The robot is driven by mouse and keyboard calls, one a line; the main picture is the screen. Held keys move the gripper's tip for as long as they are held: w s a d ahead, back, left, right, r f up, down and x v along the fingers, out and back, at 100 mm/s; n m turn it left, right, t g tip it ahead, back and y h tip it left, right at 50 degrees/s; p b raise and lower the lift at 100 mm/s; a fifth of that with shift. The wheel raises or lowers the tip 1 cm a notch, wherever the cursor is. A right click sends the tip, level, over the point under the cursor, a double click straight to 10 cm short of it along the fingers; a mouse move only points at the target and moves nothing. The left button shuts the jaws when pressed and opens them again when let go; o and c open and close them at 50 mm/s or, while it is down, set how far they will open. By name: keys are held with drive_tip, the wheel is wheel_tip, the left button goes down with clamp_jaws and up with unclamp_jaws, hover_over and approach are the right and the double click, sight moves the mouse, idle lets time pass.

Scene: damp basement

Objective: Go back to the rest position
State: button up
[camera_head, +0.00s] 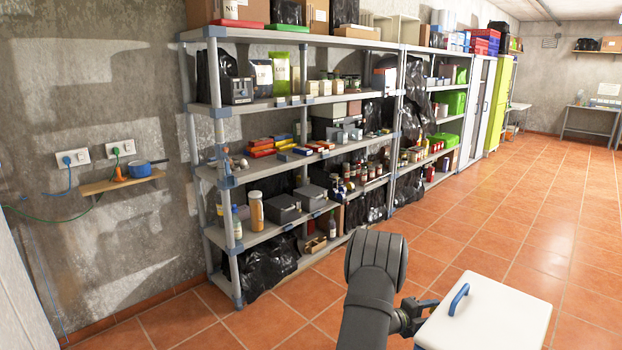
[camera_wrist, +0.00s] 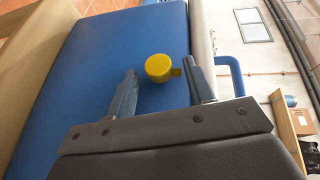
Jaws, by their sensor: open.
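My gripper (camera_head: 413,314) is at the bottom of the head view, beside the left edge of a white-topped box with a blue handle. My arm rises from the bottom edge and hides part of the floor. In the wrist view my gripper (camera_wrist: 162,66) has its two fingers apart, with nothing held between them. A round yellow piece (camera_wrist: 158,68) on a flat blue face shows in the gap between the fingertips. I cannot tell how far beyond them it is.
The white-topped box (camera_head: 500,318) stands close at the lower right; its blue handle (camera_head: 458,299) sticks up. Grey shelving (camera_head: 290,103) full of goods lines the wall. A small wooden wall shelf (camera_head: 122,183) holds a blue pan (camera_head: 141,170). The tiled floor (camera_head: 500,215) is open beyond.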

drive_tip(key=shift+a+r+y, duration=0.15)
drive_tip(key=shift+a+y, duration=0.15)
drive_tip(key=shift+a, duration=0.05)
drive_tip(key=v, duration=1.7)
drive_tip(key=w+d+f+n+y, duration=0.1)
drive_tip(key=w+d+f+y, duration=0.1)
drive_tip(key=w+d+y, duration=0.2)
drive_tip(key=shift+w+d+f+y, duration=0.3)
drive_tip(key=shift+w+d+f, duration=0.05)
drive_tip(key=shift+w+d, duration=1)
drive_tip(key=shift+s+d, duration=0.1)
drive_tip(key=s+a+r+h, duration=0.2)
drive_tip(key=s+a+h, duration=0.3)
drive_tip(key=s+a, duration=0.1)
drive_tip(key=shift+m, duration=0.4)
drive_tip(key=shift+x, duration=2.95)
